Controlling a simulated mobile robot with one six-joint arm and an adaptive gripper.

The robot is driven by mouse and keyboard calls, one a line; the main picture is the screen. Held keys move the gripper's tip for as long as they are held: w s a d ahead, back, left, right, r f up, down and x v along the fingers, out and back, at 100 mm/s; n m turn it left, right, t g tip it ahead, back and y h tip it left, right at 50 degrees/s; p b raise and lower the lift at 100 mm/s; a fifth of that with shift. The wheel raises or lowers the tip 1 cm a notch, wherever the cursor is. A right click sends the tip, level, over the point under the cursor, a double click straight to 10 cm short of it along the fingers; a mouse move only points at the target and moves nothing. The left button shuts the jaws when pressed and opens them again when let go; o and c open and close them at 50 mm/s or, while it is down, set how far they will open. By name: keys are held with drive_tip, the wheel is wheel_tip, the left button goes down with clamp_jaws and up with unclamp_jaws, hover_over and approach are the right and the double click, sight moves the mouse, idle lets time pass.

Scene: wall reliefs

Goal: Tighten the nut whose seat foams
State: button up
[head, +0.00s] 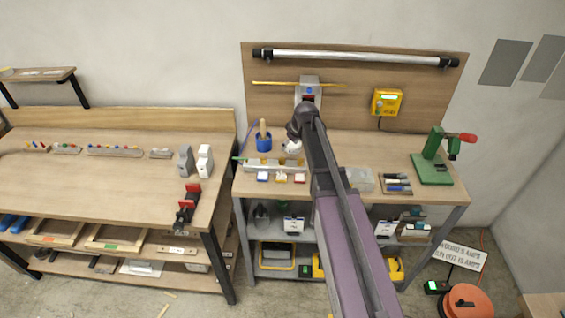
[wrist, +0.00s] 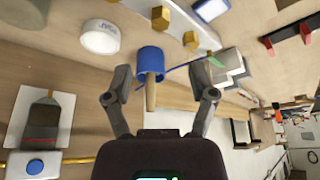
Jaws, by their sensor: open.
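A pale bar (head: 272,165) lies on the right bench, and small nuts on it are hard to make out in the head view. In the wrist view two brass-coloured nuts (wrist: 190,40) (wrist: 160,18) show along the bar (wrist: 205,32) at the top. No foam can be made out at either nut. My gripper (wrist: 163,85) is open and empty. A blue cup (wrist: 151,60) with a wooden handle (wrist: 151,93) in it appears between the fingers, apart from them. In the head view the cup (head: 264,142) stands just behind the bar.
A white round item (wrist: 100,37) lies near the bar. Small blue, yellow and red-marked blocks (head: 281,178) sit before the bar. A tool tray (head: 396,184) and green press (head: 433,168) stand to the right. A yellow box (head: 386,101) hangs on the backboard.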

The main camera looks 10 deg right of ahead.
sight(282, 159)
drive_tip(key=shift+b+x, duration=4.75)
drive_tip(key=shift+x, duration=0.7)
drive_tip(key=shift+c, duration=0.2)
clamp_jaws()
